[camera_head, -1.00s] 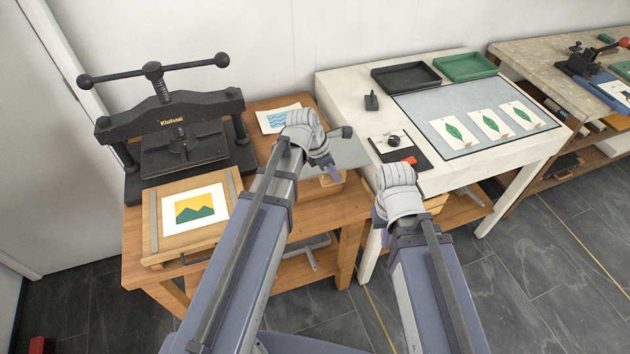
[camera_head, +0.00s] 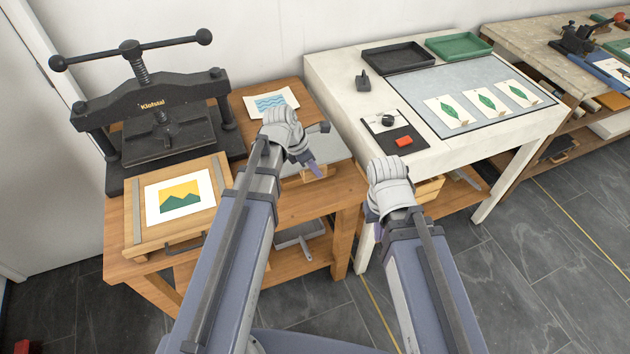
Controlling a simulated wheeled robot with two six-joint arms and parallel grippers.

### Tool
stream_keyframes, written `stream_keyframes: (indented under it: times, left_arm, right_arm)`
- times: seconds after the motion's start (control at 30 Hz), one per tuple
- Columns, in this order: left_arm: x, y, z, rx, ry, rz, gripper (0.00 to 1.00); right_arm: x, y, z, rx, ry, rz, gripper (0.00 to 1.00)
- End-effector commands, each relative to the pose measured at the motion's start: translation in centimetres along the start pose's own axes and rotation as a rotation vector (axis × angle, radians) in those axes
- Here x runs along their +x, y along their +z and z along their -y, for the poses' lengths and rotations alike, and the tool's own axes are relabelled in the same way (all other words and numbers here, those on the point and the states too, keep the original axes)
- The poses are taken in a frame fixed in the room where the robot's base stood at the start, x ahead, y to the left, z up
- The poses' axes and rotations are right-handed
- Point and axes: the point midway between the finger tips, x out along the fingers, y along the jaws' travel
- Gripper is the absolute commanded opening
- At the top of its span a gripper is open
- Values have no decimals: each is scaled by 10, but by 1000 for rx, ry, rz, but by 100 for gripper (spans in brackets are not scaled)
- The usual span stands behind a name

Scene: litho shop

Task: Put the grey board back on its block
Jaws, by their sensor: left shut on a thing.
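The grey board (camera_head: 335,147) shows as a flat grey piece at the right end of the wooden bench, partly hidden behind my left wrist. My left gripper (camera_head: 317,169) is at the board's near edge, shut on it; the fingertips are small and partly covered. A pale wooden piece, perhaps the block (camera_head: 318,176), shows just below the board and fingers. I cannot tell whether the board touches it. My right gripper (camera_head: 371,213) is mostly hidden behind its own wrist, in front of the white table, and its jaws cannot be made out.
The black press (camera_head: 150,130) stands on the bench (camera_head: 285,268) at left, with a framed mountain print (camera_head: 180,197) before it. A wave print (camera_head: 271,103) lies behind my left arm. The white table (camera_head: 340,100) holds trays, leaf prints and a red block (camera_head: 404,141).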

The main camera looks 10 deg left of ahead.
Motion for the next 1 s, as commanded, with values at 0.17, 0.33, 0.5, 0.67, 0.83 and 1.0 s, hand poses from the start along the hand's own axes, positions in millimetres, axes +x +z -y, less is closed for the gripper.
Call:
stream_keyframes:
  times: [0.17,0.33,0.5,0.67,0.83,1.0]
  left_arm:
    - [10,-4,0,1,0,0,0]
    - [31,-13,0,1,0,0,0]
    - [35,-14,0,0,1,0,0]
    - [33,-14,0,0,1,0,0]
    - [37,-15,0,0,0,0,16]
    - [36,-15,0,0,0,0,35]
  right_arm:
    - [11,-1,1,0,0,0,0]
    - [33,-2,3,0,0,0,0]
    - [37,-2,4,0,0,0,0]
    - [36,-2,3,0,0,0,0]
    - [40,-2,4,0,0,0,0]
    - [38,-2,4,0,0,0,0]
